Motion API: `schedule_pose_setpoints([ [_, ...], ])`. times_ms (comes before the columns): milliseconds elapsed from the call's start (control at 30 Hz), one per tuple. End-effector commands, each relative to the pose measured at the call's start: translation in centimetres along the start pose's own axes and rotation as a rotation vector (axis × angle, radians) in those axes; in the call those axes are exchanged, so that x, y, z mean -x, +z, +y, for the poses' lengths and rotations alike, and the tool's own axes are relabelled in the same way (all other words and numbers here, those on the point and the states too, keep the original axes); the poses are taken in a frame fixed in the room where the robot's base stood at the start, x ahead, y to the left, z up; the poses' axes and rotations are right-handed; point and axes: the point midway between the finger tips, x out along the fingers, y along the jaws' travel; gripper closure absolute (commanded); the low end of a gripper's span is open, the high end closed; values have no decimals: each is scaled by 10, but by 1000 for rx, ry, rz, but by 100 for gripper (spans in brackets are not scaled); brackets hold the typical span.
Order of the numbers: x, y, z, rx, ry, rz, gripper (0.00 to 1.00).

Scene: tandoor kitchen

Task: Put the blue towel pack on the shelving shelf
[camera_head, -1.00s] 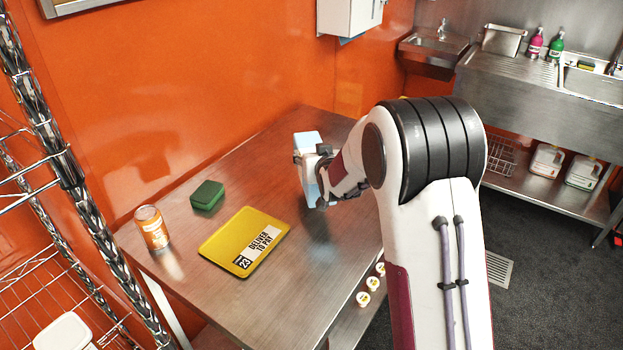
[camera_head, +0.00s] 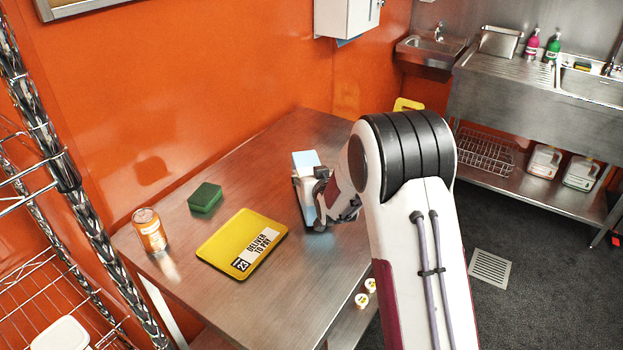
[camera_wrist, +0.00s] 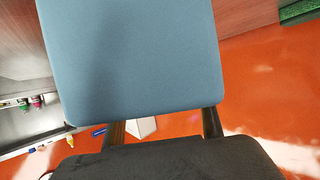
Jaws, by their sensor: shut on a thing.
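The blue towel pack (camera_head: 304,161) is a light blue block at the right part of the steel table in the head view. My gripper (camera_head: 312,205) is shut on it, and my wrist hides part of its right side. In the wrist view the towel pack (camera_wrist: 135,60) fills the upper middle, between my finger ends. I cannot tell whether its lower end touches the table. The wire shelving (camera_head: 45,155) stands at the left edge of the head view, with a chrome post and wire shelves partly in view.
A white container (camera_head: 62,333) sits on the low wire shelf. The orange wall (camera_head: 190,90) runs behind the table.

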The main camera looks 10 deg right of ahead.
Motion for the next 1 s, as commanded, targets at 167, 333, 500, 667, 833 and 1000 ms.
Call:
schedule_pose_setpoints([
  [167, -5, 11, 0, 0, 0, 2, 78],
  [333, -5, 12, 0, 0, 0, 2, 78],
  [500, -5, 12, 0, 0, 0, 2, 78],
  [667, -6, 16, 0, 0, 0, -1, 43],
  [833, -6, 15, 0, 0, 0, -1, 32],
  [1000, -6, 15, 0, 0, 0, -1, 32],
])
